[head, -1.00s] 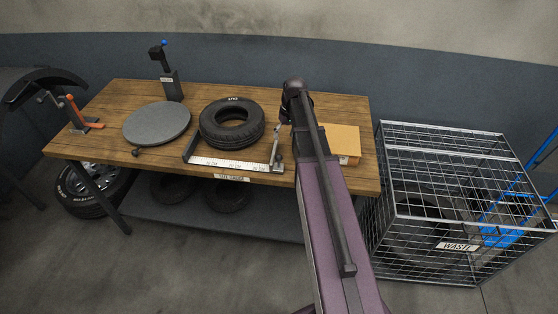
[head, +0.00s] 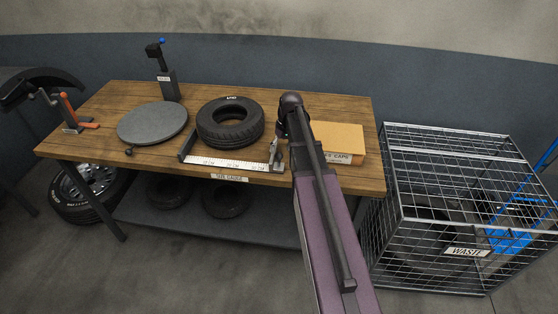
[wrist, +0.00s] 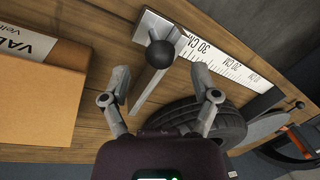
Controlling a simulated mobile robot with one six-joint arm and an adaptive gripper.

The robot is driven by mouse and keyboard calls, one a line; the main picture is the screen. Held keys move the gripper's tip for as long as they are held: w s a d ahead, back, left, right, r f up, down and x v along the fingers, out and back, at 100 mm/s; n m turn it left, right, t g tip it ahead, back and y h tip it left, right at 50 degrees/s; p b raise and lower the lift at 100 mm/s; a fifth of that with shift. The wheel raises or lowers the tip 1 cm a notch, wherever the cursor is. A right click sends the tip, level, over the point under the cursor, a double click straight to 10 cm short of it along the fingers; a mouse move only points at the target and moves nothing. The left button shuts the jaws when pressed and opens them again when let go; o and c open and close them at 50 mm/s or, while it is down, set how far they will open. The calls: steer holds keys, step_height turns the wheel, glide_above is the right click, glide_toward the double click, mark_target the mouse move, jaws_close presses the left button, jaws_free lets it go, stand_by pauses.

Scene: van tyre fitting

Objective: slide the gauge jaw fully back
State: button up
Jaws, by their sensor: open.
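The size gauge lies along the front of the bench, with its white ruler (head: 225,163) marked in CM and a fixed dark jaw (head: 187,146) at the left end. Its sliding jaw (head: 276,153) stands near the right end, beyond the 30 CM mark. My gripper (wrist: 160,84) is open, one finger on each side of the bar, with visible gaps. In the head view my arm hides most of the gripper.
A tyre (head: 230,135) lies behind the ruler, with a round grey plate (head: 153,122) to its left. A cardboard valve caps box (head: 338,140) sits close right of my gripper. A wire waste cage (head: 445,205) stands right of the bench (head: 110,150).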

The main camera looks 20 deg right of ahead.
mark_target(279, 153)
steer(key=shift+a+f+b, duration=0.2)
steer(key=shift+f+b, duration=0.55)
steer(key=shift+f, duration=0.15)
steer(key=shift+a+f+b, duration=0.15)
steer(key=shift+f+b, duration=0.55)
steer(key=shift+f, duration=0.15)
jaws_close()
steer(key=shift+a, duration=0.15)
